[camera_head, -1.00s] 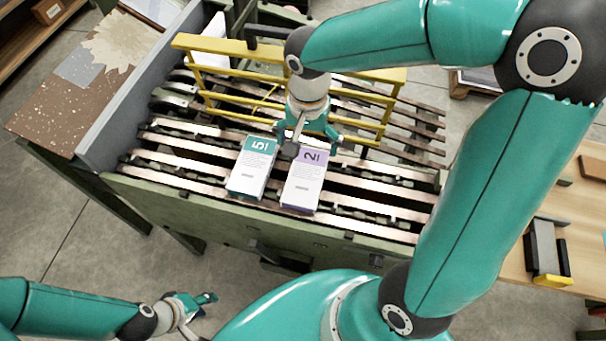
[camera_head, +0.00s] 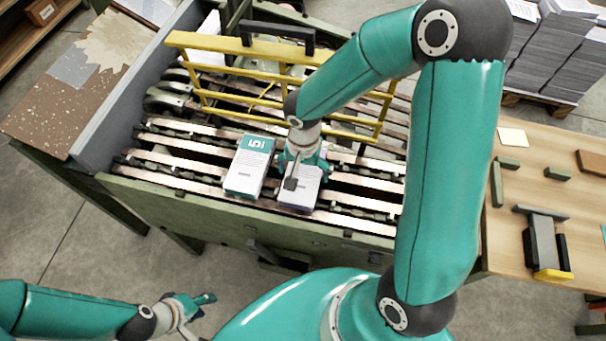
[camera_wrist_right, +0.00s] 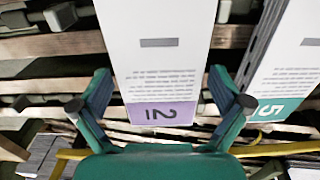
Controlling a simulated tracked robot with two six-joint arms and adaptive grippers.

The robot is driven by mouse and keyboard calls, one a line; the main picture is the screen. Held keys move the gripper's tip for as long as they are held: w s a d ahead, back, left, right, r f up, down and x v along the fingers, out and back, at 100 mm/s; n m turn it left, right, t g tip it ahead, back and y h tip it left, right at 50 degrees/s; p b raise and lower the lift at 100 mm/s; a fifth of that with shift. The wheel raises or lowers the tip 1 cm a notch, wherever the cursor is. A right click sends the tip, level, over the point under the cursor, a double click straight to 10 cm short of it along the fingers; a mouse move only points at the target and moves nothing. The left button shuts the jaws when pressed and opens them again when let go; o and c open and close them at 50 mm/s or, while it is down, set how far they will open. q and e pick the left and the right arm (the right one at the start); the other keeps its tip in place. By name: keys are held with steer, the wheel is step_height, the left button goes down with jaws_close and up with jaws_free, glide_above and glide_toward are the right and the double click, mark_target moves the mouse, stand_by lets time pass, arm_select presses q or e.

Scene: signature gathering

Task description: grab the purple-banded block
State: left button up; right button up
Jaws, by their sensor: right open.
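My left gripper (camera_head: 204,304) is low at the left, above the floor, away from the blocks.
A yellow rail frame (camera_head: 240,48) stands behind the blocks on the rack. A grey side wall (camera_head: 130,90) edges the rack on the left. A wooden table (camera_head: 510,225) with a dark clamp-like tool (camera_head: 543,245) is at the right. Paper stacks (camera_head: 550,50) stand behind it.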

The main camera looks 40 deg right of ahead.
steer(key=c, duration=1.1)
steer(key=shift+r, duration=0.15)
